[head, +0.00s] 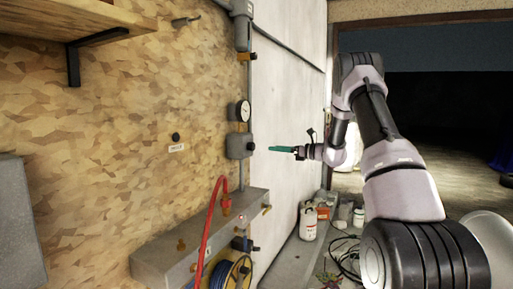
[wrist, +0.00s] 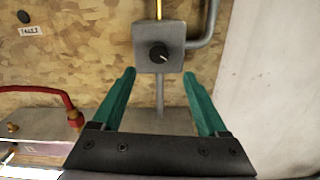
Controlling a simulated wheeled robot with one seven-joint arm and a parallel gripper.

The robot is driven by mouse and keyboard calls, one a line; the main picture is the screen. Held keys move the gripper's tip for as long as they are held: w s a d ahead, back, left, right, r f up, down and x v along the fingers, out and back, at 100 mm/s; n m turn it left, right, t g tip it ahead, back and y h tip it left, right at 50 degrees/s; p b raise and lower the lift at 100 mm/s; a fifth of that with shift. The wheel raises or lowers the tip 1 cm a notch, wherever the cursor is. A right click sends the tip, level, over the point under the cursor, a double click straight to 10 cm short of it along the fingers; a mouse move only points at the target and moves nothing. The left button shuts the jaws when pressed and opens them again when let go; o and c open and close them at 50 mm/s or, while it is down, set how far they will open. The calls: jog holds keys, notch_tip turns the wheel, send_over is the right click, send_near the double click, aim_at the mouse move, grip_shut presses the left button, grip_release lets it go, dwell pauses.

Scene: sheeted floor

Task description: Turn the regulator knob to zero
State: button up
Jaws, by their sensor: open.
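The regulator knob (wrist: 159,53) is a small black knob with a pale pointer mark, on the front of a grey box (wrist: 144,34) fixed to the wall. In the head view the knob (head: 250,146) sticks out from the grey box (head: 234,147) below a round gauge (head: 239,111). The pointer mark slants, but no scale can be read. My gripper (wrist: 160,100) has two green fingers, apart and empty. In the wrist view the knob lies beyond the fingertips, between their lines. In the head view my gripper (head: 270,149) is right of the knob, with a gap between.
A grey bench block (head: 165,251) with brass fittings and a red hose (head: 208,230) juts out below the box. Another black knob (head: 176,137) with a label sits left on the chipboard wall. Space before the box looks clear.

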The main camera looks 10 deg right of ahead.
aim_at(254, 146)
jog(key=x, duration=1)
grip_shut()
